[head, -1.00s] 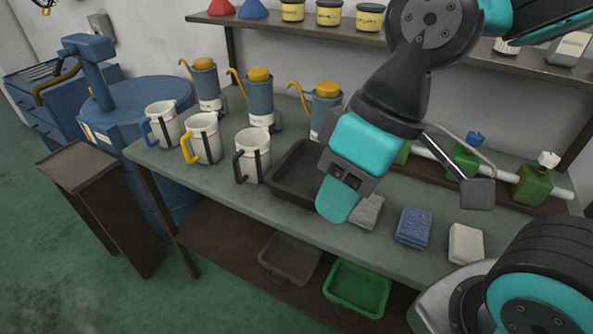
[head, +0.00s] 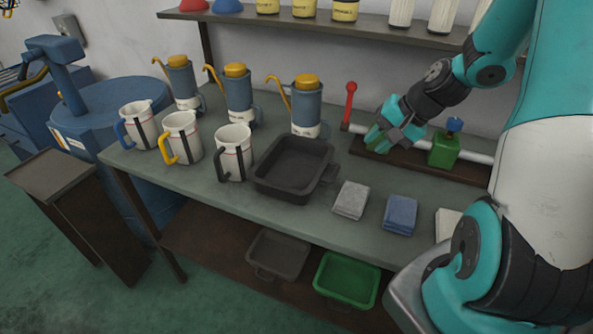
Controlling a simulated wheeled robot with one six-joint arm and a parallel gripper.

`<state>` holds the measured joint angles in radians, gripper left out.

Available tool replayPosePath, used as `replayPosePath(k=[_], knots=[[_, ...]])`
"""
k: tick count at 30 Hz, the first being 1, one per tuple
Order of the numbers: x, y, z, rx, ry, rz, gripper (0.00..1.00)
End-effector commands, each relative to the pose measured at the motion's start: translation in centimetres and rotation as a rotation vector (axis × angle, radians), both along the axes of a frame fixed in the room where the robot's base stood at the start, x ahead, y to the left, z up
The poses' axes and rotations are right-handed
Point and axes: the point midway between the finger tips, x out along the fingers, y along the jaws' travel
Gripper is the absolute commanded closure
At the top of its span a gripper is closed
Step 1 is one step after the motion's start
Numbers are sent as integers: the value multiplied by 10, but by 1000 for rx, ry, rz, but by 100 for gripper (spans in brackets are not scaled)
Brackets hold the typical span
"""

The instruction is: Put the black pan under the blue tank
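A black rectangular pan (head: 276,183) with a side handle sits empty on the grey-green workbench, right of the white mugs. A second dark grey pan (head: 278,255) lies on the lower shelf, beside a green pan (head: 346,280). The blue tank (head: 128,103) is a large drum standing on the floor at the left end of the bench. My gripper (head: 380,138) is at the back of the bench by the pipe, right of the black pan and apart from it. Its fingers are small and overlap a green valve area, so their opening is unclear.
A red lever (head: 350,105) rises behind. A brown stand (head: 65,185) stands before the tank. Open floor lies left.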

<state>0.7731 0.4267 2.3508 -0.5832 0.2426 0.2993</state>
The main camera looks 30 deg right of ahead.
Motion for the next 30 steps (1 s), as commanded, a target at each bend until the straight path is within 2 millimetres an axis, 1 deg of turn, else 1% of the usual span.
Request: replayPosePath(k=[1, 6, 9, 12, 15, 20, 25, 30], knots=[[4, 6, -9, 6, 6, 6, 77], [21, 21, -43, 4, 6, 9, 77], [29, 28, -60, 3, 6, 10, 77], [36, 33, -73, 1, 3, 9, 77], [40, 36, -81, 0, 1, 8, 77], [43, 40, -88, 1, 2, 8, 77], [49, 52, -105, 1, 4, 9, 77], [58, 58, -123, 1, 2, 8, 77]])
